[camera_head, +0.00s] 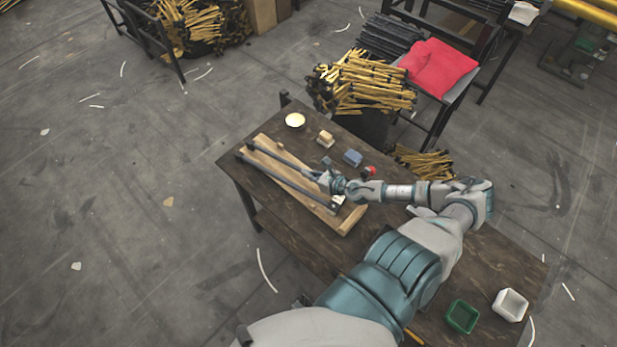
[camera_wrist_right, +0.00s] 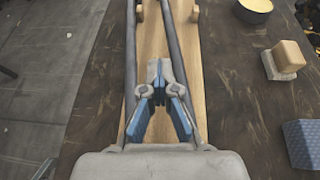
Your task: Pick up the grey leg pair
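The grey leg pair (camera_head: 285,182) is two long grey bars with dark ends. It lies lengthwise on a pale wooden board (camera_head: 347,228) on the brown table. In the right wrist view the bars (camera_wrist_right: 130,65) run up on both sides of my right gripper. My right gripper (camera_wrist_right: 158,70) is over the board, between the two bars. Its fingertips are close together and nothing shows held between them; wood shows between its blue parts. In the head view the right gripper (camera_head: 318,177) is small and partly covers the far bar. My left gripper is out of view.
On the table (camera_head: 460,265) are a pale bowl (camera_head: 295,120), a wooden block (camera_head: 325,138), a blue block (camera_head: 352,158), a red item (camera_head: 370,171), a green container (camera_head: 462,317) and a white one (camera_head: 510,305). A bin of yellow bars (camera_head: 365,85) stands behind the table.

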